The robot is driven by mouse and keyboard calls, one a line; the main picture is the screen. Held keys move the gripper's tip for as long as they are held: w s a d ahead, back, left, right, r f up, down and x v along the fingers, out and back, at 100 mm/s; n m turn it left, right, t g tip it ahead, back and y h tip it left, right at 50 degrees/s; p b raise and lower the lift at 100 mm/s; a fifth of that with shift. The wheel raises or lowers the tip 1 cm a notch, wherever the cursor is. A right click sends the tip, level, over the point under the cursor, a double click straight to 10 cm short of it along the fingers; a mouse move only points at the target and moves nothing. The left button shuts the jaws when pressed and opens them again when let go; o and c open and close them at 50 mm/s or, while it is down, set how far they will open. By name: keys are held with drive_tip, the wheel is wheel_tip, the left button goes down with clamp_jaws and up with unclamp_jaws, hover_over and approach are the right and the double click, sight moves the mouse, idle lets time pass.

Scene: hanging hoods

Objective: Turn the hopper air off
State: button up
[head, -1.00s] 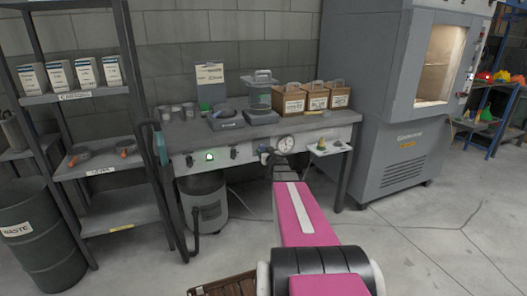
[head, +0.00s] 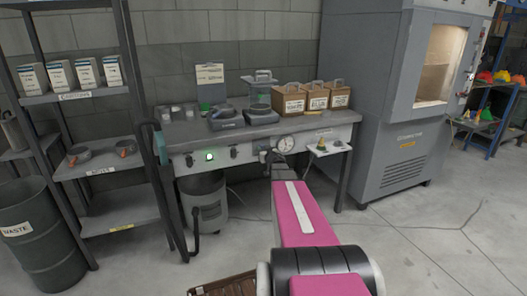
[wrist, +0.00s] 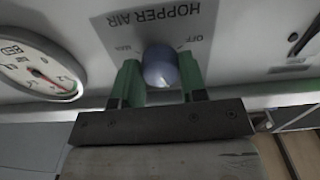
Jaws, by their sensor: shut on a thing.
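The hopper air knob (wrist: 160,64) is a rounded blue-grey knob on the light panel in the wrist view. Its HOPPER AIR label (wrist: 160,18) appears upside down, with OFF at the knob's upper right and MAX at its left. My gripper (wrist: 160,80) has a green finger on each side of the knob and is shut on it. No pointer mark shows on the knob, so its setting cannot be read. In the head view, my gripper (head: 265,155) is at the bench's front panel, left of the gauge; the knob is hidden or too small there.
A round gauge (wrist: 40,68) with a red needle is close on the left in the wrist view; it also shows in the head view (head: 286,144). A small shelf (head: 328,149) juts out right of it. A green-lit switch (head: 210,156) is further left.

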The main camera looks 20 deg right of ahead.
drive_tip(key=n, duration=2)
drive_tip(key=shift+d+r, duration=0.1)
drive_tip(key=shift+n, duration=0.4)
drive_tip(key=o, duration=0.9)
drive_tip(key=s, duration=1.1)
drive_tip(key=shift+d, duration=0.2)
